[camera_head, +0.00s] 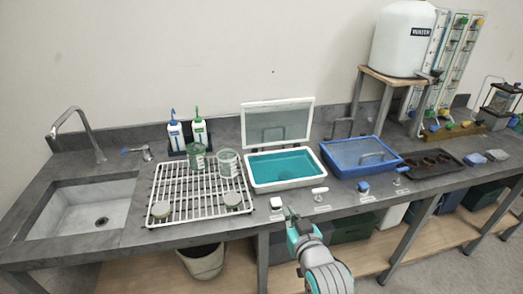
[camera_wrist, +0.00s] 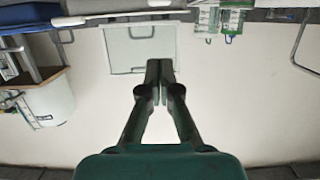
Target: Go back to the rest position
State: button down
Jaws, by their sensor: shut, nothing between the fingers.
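My gripper (camera_head: 289,213) is at the front edge of the counter, below the teal basin, in the head view. My arm reaches up to it from the bottom. In the wrist view the fingers of my gripper (camera_wrist: 160,68) are together with nothing between them. That view is upside down, with the pale wall behind the fingers. The fingertips overlap the raised white-framed lid (camera_wrist: 140,48) there.
The white-rimmed basin (camera_head: 253,184) has its lid (camera_head: 278,122) raised; a blue basin (camera_head: 363,172) is to its right. A white rack (camera_head: 188,205) with glass jars and a sink (camera_head: 80,208) are left. Small levers (camera_head: 319,191) line the counter front. A water tank (camera_head: 400,45) stands behind.

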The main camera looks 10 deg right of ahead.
jog(key=s+f, duration=0.7)
jog(key=s, duration=0.4)
jog(key=s+f, duration=0.6)
jog(key=s, duration=0.5)
jog(key=f+v, duration=0.1)
jog(key=v, duration=2.1)
jog(key=shift+s+f+g, duration=0.3)
jog(key=shift+s+f, duration=0.05)
jog(key=shift+s, duration=0.05)
